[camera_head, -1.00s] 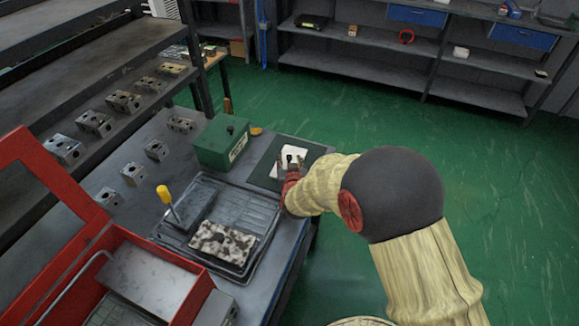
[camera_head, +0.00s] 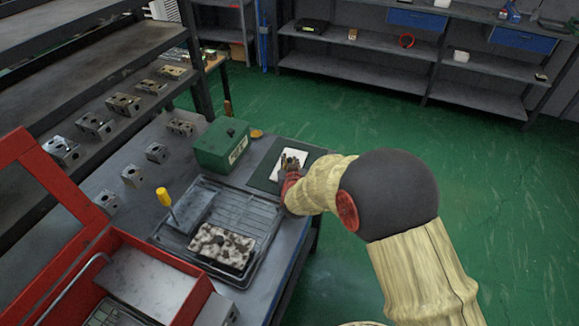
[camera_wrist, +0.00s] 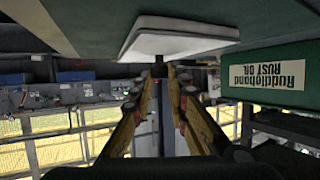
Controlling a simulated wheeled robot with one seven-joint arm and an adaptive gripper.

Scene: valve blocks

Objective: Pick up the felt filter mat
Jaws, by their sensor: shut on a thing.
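The felt filter mat, a white rounded slab (camera_head: 299,154), is at the dark green pad (camera_head: 263,176) on the far right end of the bench. In the wrist view the white mat (camera_wrist: 180,42) lies close against the dark green surface at the top of the upside-down picture. My gripper (camera_head: 290,165) is at the mat, with its fingers partly covering it in the head view. In the wrist view my gripper's fingers (camera_wrist: 162,72) converge at the mat's near edge, and the gripper is shut on it. The exact contact is hard to see.
A green box (camera_head: 222,144) labelled rust oil stands just left of the pad. A black tray (camera_head: 258,205) with a mottled grey-white slab (camera_head: 222,247) and a yellow-handled tool (camera_head: 164,197) lies nearer. A red toolbox (camera_head: 110,242) and several metal blocks are at left.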

